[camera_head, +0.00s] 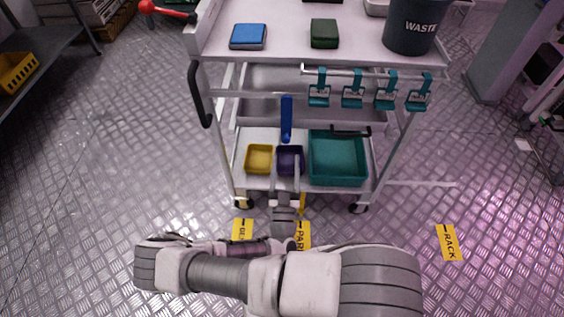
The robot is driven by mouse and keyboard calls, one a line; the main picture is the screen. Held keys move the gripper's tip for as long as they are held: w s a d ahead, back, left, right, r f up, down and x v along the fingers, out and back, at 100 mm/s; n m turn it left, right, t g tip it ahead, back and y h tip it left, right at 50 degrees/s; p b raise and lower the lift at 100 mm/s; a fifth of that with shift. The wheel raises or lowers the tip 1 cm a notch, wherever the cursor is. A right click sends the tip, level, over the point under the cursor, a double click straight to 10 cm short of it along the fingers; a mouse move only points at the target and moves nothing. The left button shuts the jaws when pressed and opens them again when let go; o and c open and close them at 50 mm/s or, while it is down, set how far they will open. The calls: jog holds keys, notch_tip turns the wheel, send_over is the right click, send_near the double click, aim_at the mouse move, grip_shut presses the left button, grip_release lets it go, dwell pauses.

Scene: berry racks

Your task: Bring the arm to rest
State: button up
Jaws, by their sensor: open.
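My arm reaches in from the bottom of the view, its pale and grey links bent low over the floor. My gripper (285,165) points away from me at the lower shelf of the white cart (325,65). Its two thin fingers stand apart, in front of the yellow bin (259,158) and the purple bin (290,160). I cannot tell whether the fingers touch the bins. I see nothing held between them.
A teal tray (337,158) sits right of the purple bin. A blue-handled tool (287,119) stands above the bins. Several teal clips (352,95) hang from the cart rail. A waste bin (411,25) stands on top.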

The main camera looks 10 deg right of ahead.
dwell(0.6)
jog(key=s+d+r+n+g+h, duration=0.1)
jog(key=s+d+r+n+g, duration=0.2)
jog(key=s+r+n+g, duration=0.6)
jog(key=s+d+r+n+g+h, duration=0.1)
jog(key=s+d+r+n+g, duration=0.25)
jog(key=r+n+g, duration=1.05)
jog(key=s+a+r+m+t+y, duration=0.35)
jog(key=r+m, duration=0.25)
jog(key=m, duration=0.4)
jog(key=s+a+r+m+t+y, duration=0.25)
jog(key=r+m+y, duration=0.3)
jog(key=m, duration=0.45)
notch_tip(320, 180, up, 27)
jog(key=p, duration=2.6)
jog(key=shift+w+r+t+h+p, duration=0.15)
jog(key=shift+w+t+h+p, duration=0.15)
jog(key=shift+t+h, duration=0.1)
